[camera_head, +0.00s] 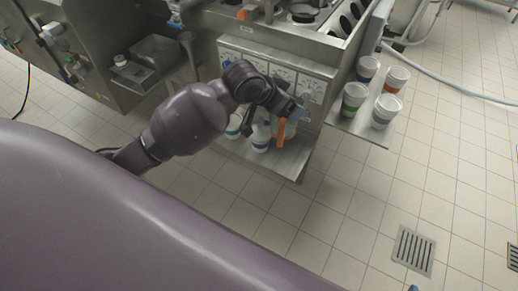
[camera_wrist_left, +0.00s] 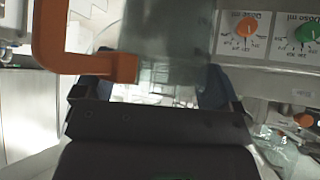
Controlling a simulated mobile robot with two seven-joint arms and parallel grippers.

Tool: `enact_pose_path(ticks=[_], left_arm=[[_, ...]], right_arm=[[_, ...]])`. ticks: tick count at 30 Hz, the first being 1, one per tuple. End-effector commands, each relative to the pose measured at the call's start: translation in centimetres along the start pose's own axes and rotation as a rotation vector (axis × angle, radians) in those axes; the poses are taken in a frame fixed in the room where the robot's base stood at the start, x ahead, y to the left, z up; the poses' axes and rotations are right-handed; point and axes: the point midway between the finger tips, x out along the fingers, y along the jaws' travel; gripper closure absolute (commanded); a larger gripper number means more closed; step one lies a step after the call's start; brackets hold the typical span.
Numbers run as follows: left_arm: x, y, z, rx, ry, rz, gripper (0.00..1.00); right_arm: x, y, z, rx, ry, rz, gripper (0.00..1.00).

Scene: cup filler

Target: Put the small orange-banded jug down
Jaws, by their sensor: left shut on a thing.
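My left gripper (camera_head: 283,110) is over the metal shelf (camera_head: 285,170) at the front of the machine. It is shut on a jug with an orange handle (camera_head: 288,129). In the left wrist view my gripper's fingers (camera_wrist_left: 152,90) are on either side of the jug's greyish see-through body (camera_wrist_left: 165,35), with the orange handle (camera_wrist_left: 50,45) at the left. My gripper and arm hide part of the jug in the head view. I cannot tell whether its base touches the shelf. My right gripper is not in view.
White cups, one with a blue-green band (camera_head: 234,126) and one with a blue base (camera_head: 261,139), stand on the shelf beside the jug. Several banded tubs, including an orange one (camera_head: 395,80), stand on the right side shelf (camera_head: 362,128). The dial panel (camera_head: 312,90) rises behind. The shelf's front strip looks clear.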

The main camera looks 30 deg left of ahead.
Motion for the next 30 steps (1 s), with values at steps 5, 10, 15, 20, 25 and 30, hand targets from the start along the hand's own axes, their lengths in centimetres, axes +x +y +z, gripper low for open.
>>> enact_pose_path(ticks=[5, 10, 15, 20, 25, 30], left_arm=[[5.3, -2.0, 1.0, 0.078, -0.019, 0.088, 0.66], [9.3, -3.7, 1.3, 0.143, -0.023, 0.159, 0.66], [12.2, -5.3, 1.4, 0.191, -0.018, 0.206, 0.66], [13.4, -6.1, 1.0, 0.218, -0.010, 0.228, 0.66], [14.2, -6.4, 1.3, 0.227, -0.005, 0.235, 0.66], [16.7, -6.3, 4.0, 0.223, -0.010, 0.238, 0.66]], right_arm=[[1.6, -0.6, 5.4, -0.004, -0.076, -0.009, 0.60], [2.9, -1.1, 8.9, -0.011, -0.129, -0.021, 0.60], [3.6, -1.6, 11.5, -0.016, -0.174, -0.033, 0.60], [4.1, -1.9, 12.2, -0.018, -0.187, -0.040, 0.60], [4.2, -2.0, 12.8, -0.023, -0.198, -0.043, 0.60], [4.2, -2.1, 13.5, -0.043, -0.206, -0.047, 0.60]])
